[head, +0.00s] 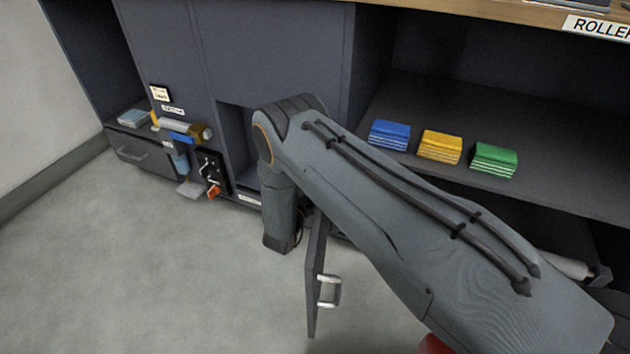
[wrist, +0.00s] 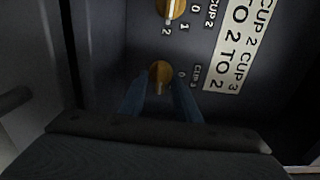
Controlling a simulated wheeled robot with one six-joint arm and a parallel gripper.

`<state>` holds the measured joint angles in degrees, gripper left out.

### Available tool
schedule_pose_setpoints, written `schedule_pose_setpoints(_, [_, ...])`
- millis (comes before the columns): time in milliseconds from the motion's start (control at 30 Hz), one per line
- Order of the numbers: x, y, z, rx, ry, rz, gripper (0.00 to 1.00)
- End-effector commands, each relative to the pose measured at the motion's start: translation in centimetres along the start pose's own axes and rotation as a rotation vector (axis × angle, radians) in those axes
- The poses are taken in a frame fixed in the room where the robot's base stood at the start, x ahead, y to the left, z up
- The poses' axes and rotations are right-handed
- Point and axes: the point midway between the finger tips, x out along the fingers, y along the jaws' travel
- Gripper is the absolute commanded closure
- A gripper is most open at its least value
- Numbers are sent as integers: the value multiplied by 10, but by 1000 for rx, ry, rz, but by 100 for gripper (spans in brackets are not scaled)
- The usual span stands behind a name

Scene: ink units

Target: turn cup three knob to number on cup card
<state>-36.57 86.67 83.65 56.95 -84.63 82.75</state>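In the wrist view the cup three knob (wrist: 160,72), round and yellow-brown with a pale bar, sits on a dark panel beside its "CUP 3" label (wrist: 198,76). A 0 mark shows just right of it; its other numbers are hidden. My gripper (wrist: 160,90) has its two blue fingers either side of the knob, with a gap between them and the bar. The white cup card (wrist: 238,45) reads sideways "CUP 2 TO 2" and "CUP 3 TO 2". In the head view my arm hides the gripper and the knob.
The cup two knob (wrist: 172,8) with marks 0, 1 and 2 is at the top of the wrist view. In the head view an open cabinet door (head: 316,275) stands beside my arm. Blue (head: 390,134), yellow (head: 440,146) and green (head: 494,160) stacks sit on a shelf.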

Motion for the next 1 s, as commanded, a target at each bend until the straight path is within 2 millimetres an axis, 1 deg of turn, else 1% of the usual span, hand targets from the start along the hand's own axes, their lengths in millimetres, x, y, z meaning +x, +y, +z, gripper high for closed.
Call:
schedule_pose_setpoints(133, [-2,0,0,0,0,0,70])
schedule_pose_setpoints(233, [-11,-1,1,-1,-2,0,70])
schedule_pose_setpoints(500, [-55,-2,1,-2,-4,0,70])
schedule_pose_setpoints(633, [-70,-1,1,-2,-3,1,70])
schedule_pose_setpoints(800, [-79,0,1,0,-1,0,70])
schedule_pose_setpoints(1000, [-79,0,1,0,-1,0,70])
